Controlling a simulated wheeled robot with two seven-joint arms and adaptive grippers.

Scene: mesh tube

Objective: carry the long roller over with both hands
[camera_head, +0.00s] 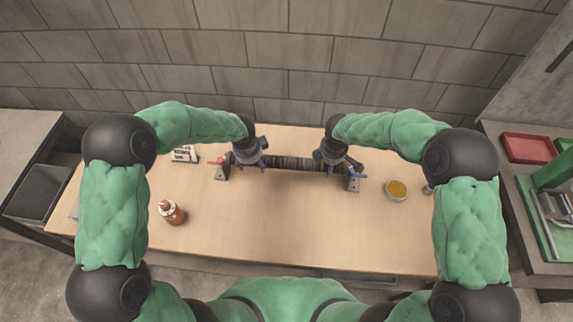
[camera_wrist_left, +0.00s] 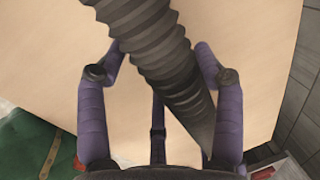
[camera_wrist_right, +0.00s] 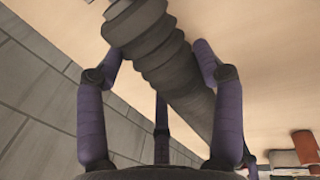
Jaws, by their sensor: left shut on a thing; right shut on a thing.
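The long roller (camera_head: 290,163) is dark and ribbed and lies crosswise near the back of the wooden table (camera_head: 300,220). It also shows in the left wrist view (camera_wrist_left: 155,45) and the right wrist view (camera_wrist_right: 155,45), running between the purple fingers. My left gripper (camera_head: 250,162) is shut on the roller near its left end. My right gripper (camera_head: 330,165) is shut on it near its right end. Grey brackets stand at the left end (camera_head: 222,172) and right end (camera_head: 353,184). I cannot tell whether the roller rests on them or is clear of them.
A brown bottle with a pale cap (camera_head: 172,213) stands at the left front. A white labelled block (camera_head: 184,154) is behind it. A round dish with amber contents (camera_head: 396,190) stands at the right. A red tray (camera_head: 527,148) lies on the right-hand bench. The table's front middle is clear.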

